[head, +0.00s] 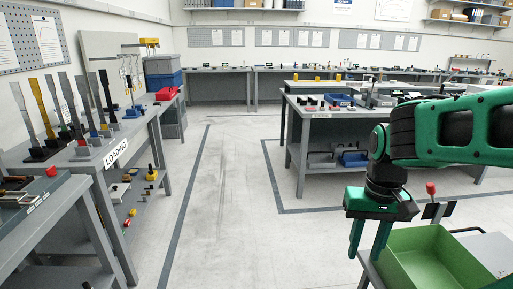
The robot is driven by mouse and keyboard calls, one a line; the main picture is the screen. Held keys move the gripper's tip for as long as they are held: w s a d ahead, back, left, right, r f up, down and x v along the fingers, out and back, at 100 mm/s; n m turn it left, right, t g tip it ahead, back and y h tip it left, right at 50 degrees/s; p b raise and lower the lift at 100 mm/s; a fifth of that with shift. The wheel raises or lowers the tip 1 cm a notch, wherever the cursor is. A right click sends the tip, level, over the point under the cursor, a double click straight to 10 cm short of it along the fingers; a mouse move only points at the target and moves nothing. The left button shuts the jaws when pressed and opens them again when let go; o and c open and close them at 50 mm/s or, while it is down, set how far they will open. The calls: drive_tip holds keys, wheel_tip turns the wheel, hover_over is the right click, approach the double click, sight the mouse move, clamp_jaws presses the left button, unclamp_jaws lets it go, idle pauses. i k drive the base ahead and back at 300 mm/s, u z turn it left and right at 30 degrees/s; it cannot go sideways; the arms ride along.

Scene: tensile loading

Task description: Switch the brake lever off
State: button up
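A short lever with a red knob (431,188) stands upright just behind the green bin at the right; it may be the brake lever, but no label on it is legible. Dark plates (447,209) are beside its lower part. Its base is hidden. My gripper (366,254) hangs with its green fingers pointing down, left of the lever and beside the bin's left side. The fingers are apart with nothing seen between them. The gripper does not appear to touch the lever.
The green bin (432,262) sits on a grey cart top (493,247) at lower right. A table labelled LOADING (116,153) with upright specimens stands at left. A grey workbench (300,106) stands behind my arm. The floor (225,200) in the middle is clear.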

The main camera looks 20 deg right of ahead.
sight(431, 190)
drive_tip(key=i, duration=2.25)
drive_tip(key=z, duration=3.2)
drive_tip(key=k, duration=0.1)
drive_tip(key=u, duration=0.15)
